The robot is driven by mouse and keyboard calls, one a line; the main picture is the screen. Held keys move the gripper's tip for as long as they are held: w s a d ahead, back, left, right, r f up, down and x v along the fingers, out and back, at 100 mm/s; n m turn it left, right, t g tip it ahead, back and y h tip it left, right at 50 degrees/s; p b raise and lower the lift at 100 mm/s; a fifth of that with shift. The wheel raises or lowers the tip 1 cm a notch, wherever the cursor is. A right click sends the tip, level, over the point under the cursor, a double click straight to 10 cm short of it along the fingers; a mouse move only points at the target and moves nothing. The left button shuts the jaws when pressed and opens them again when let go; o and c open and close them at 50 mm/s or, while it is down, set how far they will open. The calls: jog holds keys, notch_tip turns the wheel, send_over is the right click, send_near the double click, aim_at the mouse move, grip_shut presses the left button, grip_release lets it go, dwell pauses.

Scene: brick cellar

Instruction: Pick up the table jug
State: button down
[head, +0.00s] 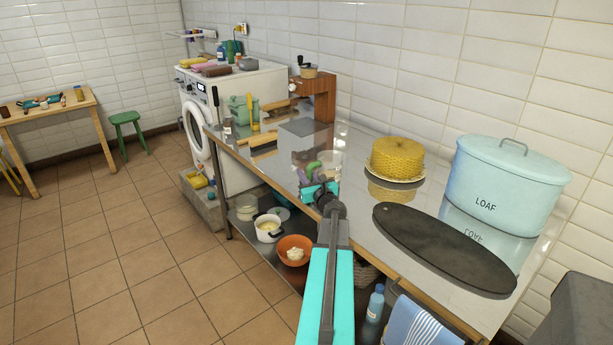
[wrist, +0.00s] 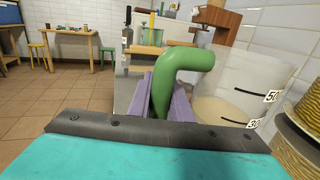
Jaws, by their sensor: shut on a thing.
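The table jug is a clear vessel with dark measuring marks and a green handle. In the head view the jug (head: 329,163) is at the worktop's front part, just beyond my gripper (head: 318,186). In the wrist view the jug's clear body (wrist: 225,88) is at the right and its curved green handle (wrist: 185,60) rises in the middle. My gripper's purple fingers (wrist: 165,102) are shut on the handle, one on each side. My arm and fingers hide the jug's base, so I cannot tell whether it touches the worktop.
A yellow woven-looking round item (head: 397,156) stands on a plate right of the jug. A dark oval board (head: 440,245) and a pale blue LOAF bin (head: 508,185) are nearer, at right. A wooden rolling pin (head: 256,139) lies farther back. Open tiled floor (head: 120,240) is at left.

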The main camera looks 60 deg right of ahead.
jog(key=shift+r, duration=1.45)
jog(key=shift+s+a+r, duration=0.1)
jog(key=shift+s+r, duration=0.05)
jog(key=shift+s, duration=0.05)
jog(key=r+v, duration=0.1)
jog(key=v, duration=1.2)
jog(key=shift+s+d+r+b, duration=0.25)
jog(key=shift+d+b, duration=0.05)
jog(key=shift+d, duration=0.15)
jog(key=shift+s+a+p, duration=0.1)
jog(key=shift+s+p, duration=0.15)
jog(key=shift+p, duration=2.1)
jog(key=shift+s+a+p, duration=0.35)
jog(key=shift+s+p, duration=0.2)
jog(key=shift+p, duration=2.8)
jog(key=shift+s+a+p, duration=0.25)
jog(key=shift+s+p, duration=0.1)
jog(key=shift+p, duration=1.2)
